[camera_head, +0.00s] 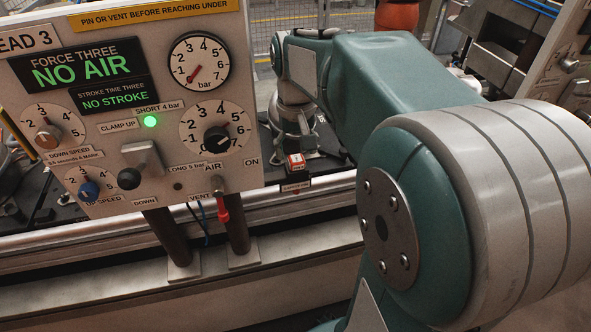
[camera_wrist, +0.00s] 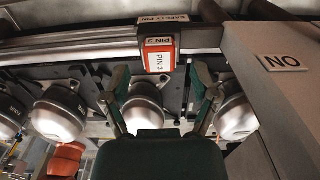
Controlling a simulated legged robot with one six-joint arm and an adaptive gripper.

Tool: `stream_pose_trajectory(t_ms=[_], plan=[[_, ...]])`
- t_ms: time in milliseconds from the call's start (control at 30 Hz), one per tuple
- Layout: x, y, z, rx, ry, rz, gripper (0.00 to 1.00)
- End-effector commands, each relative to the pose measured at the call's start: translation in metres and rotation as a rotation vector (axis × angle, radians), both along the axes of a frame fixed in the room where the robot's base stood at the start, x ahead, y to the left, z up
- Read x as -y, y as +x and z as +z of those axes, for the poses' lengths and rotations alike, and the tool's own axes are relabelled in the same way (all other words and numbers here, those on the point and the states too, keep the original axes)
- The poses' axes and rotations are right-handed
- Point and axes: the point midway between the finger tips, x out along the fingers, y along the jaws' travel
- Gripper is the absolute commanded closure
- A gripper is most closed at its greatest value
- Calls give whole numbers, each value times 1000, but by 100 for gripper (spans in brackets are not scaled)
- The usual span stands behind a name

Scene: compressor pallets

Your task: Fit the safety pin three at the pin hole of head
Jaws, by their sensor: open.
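The tag of safety pin three (camera_wrist: 161,61) is white with an orange-red border and reads PIN 3. It hangs at a dark holder (camera_wrist: 206,38) on the rail, labelled SAFETY PIN and PIN 3. The small red and white tag also shows in the head view (camera_head: 296,161), below my wrist. My gripper (camera_wrist: 158,73) is open, with one finger on either side of the tag and nothing visibly clamped. The pin's shaft is hidden. The head 3 panel (camera_head: 100,178) stands at the left in the head view. I cannot make out the pin hole.
The panel shows NO AIR and NO STROKE, with a green lamp (camera_head: 150,121) lit. A red handle (camera_head: 222,208) hangs below AIR. A metal rail (camera_wrist: 80,42) crosses the wrist view. Several rounded metal housings (camera_wrist: 61,112) lie beyond it.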

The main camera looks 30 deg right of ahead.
Motion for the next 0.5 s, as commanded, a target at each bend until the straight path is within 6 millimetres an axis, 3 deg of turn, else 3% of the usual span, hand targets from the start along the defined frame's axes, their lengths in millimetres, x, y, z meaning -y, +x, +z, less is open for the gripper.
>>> stream_pose_trajectory(t_ms=[200, 500], plan=[[0, 0, -20, -1, 0, 0, 23], [0, 0, -24, 1, 0, 0, 23]])
